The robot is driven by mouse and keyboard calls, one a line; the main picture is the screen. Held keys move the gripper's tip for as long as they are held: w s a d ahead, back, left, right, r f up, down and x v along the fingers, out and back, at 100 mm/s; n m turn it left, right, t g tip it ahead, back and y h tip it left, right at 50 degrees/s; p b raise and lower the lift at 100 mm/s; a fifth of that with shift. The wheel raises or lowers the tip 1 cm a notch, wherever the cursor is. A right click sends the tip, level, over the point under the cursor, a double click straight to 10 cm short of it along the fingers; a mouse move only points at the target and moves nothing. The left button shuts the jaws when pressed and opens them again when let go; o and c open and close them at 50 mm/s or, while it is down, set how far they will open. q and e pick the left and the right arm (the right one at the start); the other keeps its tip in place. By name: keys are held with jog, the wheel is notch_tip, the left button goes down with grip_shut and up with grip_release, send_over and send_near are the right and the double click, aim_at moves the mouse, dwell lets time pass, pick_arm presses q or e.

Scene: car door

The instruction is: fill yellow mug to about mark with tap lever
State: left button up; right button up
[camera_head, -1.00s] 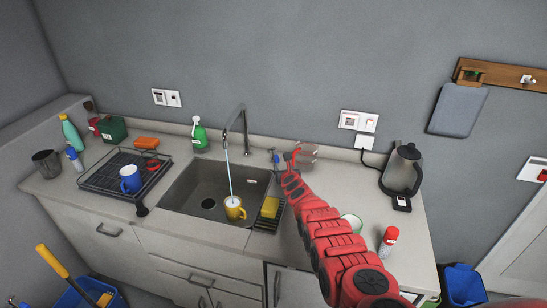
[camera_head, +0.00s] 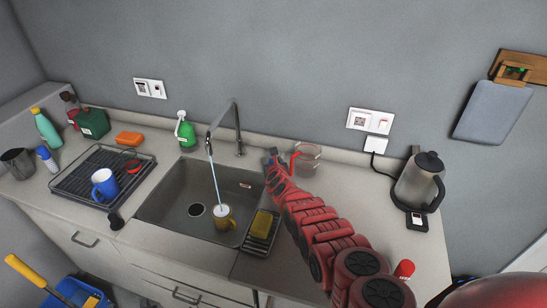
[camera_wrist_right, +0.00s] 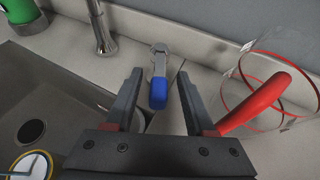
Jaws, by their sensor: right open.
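The yellow mug (camera_head: 222,222) stands upright in the sink basin (camera_head: 167,200). A thin water stream runs from the tap (camera_head: 237,130) into it. Its water level and mark are too small to make out. Part of the mug also shows at the lower left of the right wrist view (camera_wrist_right: 32,166). The tap lever, with a blue grip (camera_wrist_right: 158,93), stands on the counter right of the tap's base. My right gripper (camera_wrist_right: 158,80) is open, with one finger on each side of the lever and visible gaps between. My left gripper is not in view.
A clear jug with a red handle (camera_head: 306,158) stands just right of my right gripper. A yellow sponge (camera_head: 262,222) lies on a rack at the sink's right edge. A green spray bottle (camera_head: 185,131) stands behind the sink. A kettle (camera_head: 421,182) is at the right.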

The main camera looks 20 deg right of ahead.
jog(key=shift+s+a+r, duration=0.15)
jog(key=shift+s+r, duration=0.05)
jog(key=shift+c, duration=0.2)
jog(key=shift+w+f, duration=0.1)
grip_shut()
dwell(1.0)
